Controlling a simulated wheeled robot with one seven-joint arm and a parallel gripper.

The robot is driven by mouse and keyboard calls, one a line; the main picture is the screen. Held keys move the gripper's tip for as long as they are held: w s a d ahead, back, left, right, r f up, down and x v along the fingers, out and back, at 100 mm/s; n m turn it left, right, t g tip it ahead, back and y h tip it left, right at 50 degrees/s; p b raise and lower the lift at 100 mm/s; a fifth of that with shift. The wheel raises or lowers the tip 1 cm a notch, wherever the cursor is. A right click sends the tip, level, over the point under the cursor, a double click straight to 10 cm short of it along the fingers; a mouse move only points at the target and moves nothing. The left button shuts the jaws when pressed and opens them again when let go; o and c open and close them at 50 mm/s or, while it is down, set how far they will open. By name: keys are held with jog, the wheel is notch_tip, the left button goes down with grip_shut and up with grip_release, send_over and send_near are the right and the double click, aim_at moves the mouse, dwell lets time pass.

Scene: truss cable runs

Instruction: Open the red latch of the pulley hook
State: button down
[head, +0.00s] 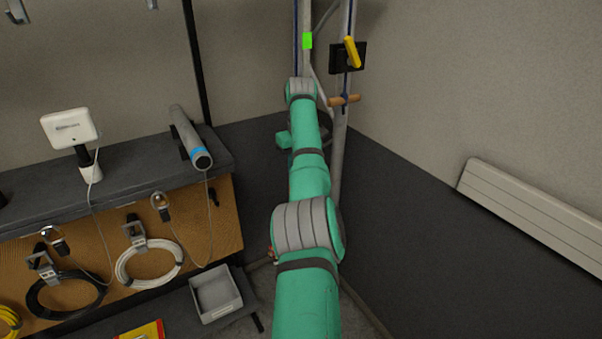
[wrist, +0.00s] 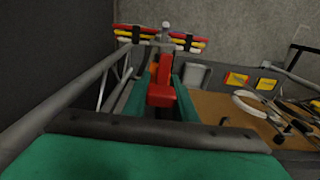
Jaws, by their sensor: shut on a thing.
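The red latch (wrist: 161,88) shows in the middle of the wrist view. It stands between the two green fingers of my gripper (wrist: 160,70), which is shut on it. A grey metal part (wrist: 166,32), perhaps part of the pulley hook, shows just beyond the latch. The rest of the hook is not clear to see. In the head view my arm reaches to the truss and hides the latch and most of the gripper.
The grey truss (head: 338,140) stands in the corner, with a wooden handle (head: 344,100) and a black box with a yellow lever (head: 352,52). A workbench (head: 130,165) with coiled cables stands left. A grey bin (head: 215,293) sits below. A white wall panel (head: 530,215) is right.

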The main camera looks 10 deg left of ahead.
jog(key=shift+w+a+r, duration=0.1)
jog(key=shift+a, duration=0.1)
dwell(0.6)
jog(key=c, duration=1.5)
grip_release()
jog(key=shift+o, duration=0.3)
jog(key=shift+w+d, duration=0.1)
jog(key=shift+w, duration=0.1)
